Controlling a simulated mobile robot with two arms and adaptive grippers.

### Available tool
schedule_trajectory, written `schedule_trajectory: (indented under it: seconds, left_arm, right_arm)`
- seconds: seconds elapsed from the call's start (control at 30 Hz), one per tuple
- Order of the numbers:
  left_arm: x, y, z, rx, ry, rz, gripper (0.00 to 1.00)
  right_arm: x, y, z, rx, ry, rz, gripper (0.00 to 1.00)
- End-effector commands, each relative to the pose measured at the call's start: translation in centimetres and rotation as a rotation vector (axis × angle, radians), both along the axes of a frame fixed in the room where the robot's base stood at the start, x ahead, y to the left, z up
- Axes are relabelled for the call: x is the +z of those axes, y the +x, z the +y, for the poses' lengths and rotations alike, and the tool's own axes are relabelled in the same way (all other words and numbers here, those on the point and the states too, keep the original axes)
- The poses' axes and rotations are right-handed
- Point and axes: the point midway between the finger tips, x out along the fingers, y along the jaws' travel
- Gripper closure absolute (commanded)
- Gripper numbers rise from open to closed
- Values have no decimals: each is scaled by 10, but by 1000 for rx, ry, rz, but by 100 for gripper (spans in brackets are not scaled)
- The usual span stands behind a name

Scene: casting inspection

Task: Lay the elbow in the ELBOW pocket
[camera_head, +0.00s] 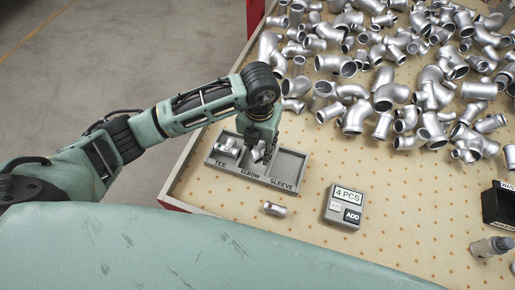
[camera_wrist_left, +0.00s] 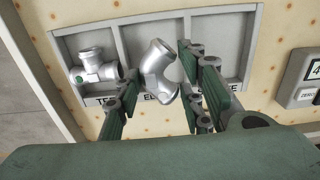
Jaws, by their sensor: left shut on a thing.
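The elbow (camera_wrist_left: 155,68), a bent silvery pipe casting, is held between the fingers of my left gripper (camera_head: 259,152); in the left wrist view it hangs over the ELBOW pocket (camera_wrist_left: 139,35) and covers part of that label. Whether it touches the pocket floor I cannot tell. The grey tray (camera_head: 289,163) has three pockets marked TEE, ELBOW and SLEEVE. A tee (camera_wrist_left: 95,68) lies in the TEE pocket. The SLEEVE pocket looks empty, though a finger hides part of it in the wrist view.
A short silvery casting (camera_head: 274,209) lies in front of the tray. A grey counter box (camera_head: 344,207) reads 4 PCS. Many loose castings (camera_head: 395,85) cover the back of the perforated table.

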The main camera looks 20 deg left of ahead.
Motion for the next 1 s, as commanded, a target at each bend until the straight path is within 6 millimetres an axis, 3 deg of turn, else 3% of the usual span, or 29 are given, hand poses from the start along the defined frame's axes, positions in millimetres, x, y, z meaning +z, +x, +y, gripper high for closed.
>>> schedule_trajectory:
  seconds: [0.13,0.4,0.8,0.83,0.9,1.0]
  left_arm:
    - [-7,3,6,-1,0,2,97]
    - [-41,3,6,-1,-2,2,97]
    - [-49,4,6,-1,-1,0,97]
    - [-49,4,6,-1,-1,0,62]
    - [-48,4,6,-1,-1,1,56]
    - [-48,4,6,-1,-1,1,56]
  right_arm:
    - [5,11,-7,-4,-7,-16,60]
    - [15,7,-11,-4,-12,-10,60]
    - [10,-1,-8,-1,-10,2,60]
    - [11,-1,-8,-1,-10,2,60]
    - [11,-1,-6,-1,-8,2,60]
    - [11,-1,-3,-1,-4,2,60]
